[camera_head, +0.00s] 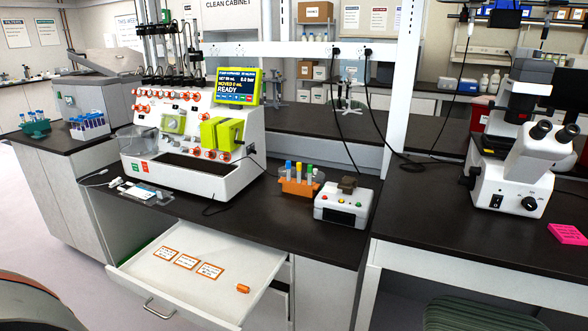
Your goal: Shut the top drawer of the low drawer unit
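The top drawer (222,252) of the low drawer unit (283,275) is pulled well out from under the dark bench. It is white inside, and its front and metal handle (160,308) face the bottom left of the picture. Three orange-edged labels (187,262) lie on its floor, and a small orange piece (243,288) lies near its right side. The lower drawers are mostly hidden beneath it. Neither of my grippers is in view.
On the bench above stand a white cell processor (190,150) with a lit screen, an orange tube rack (299,183) and a small white device (344,203). A dark green seat (475,314) is at the bottom right. Pale floor (50,235) is clear at the left.

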